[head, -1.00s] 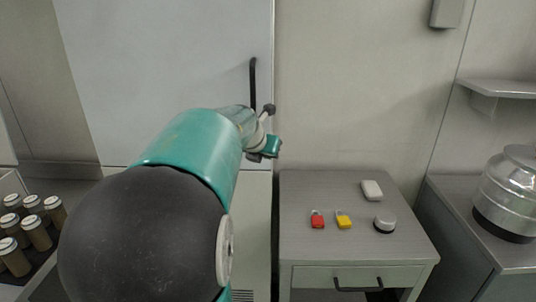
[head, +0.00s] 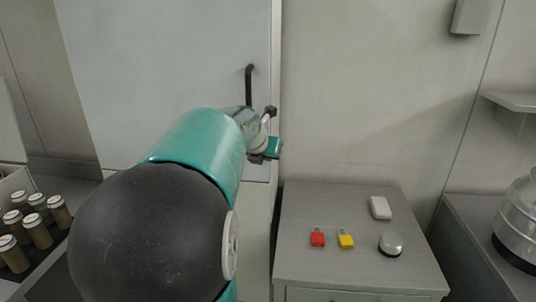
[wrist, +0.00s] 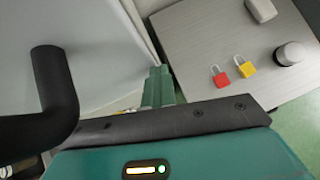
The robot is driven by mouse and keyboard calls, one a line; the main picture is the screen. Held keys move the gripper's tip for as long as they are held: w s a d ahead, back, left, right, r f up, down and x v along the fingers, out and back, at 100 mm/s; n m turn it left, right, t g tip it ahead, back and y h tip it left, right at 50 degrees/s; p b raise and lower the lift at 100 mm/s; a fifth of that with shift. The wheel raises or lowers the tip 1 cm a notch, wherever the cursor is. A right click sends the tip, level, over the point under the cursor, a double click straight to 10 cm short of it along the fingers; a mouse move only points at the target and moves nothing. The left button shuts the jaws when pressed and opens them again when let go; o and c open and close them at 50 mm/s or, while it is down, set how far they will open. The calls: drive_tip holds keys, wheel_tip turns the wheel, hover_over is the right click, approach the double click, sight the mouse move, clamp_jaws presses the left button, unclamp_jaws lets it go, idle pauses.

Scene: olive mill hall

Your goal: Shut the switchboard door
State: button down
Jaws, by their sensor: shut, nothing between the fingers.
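The switchboard door (head: 165,60) is a large pale grey panel at the upper left of the head view, with a black bar handle (head: 249,84) near its right edge. I cannot tell how far it stands open. In the wrist view the door (wrist: 95,40) fills the upper left and its handle (wrist: 55,90) is large and close at the left. My gripper (head: 270,149) is at the door's right edge, below the handle; my arm hides part of the door. In the wrist view its green fingers (wrist: 158,87) are together and empty, close by the door's edge; contact is unclear.
A grey cabinet (head: 310,265) stands right of the door, bearing a red padlock (head: 317,238), a yellow padlock (head: 345,239), a white block (head: 380,208) and a round silver-topped knob (head: 390,244). Several capped jars (head: 37,231) stand at lower left. A metal vessel (head: 520,220) is at far right.

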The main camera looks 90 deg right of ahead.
drive_tip(key=shift+s+d+r, duration=0.15)
drive_tip(key=shift+d+r, duration=0.2)
drive_tip(key=shift+d, duration=0.1)
drive_tip(key=shift+a+f, duration=0.2)
drive_tip(key=shift+f, duration=0.1)
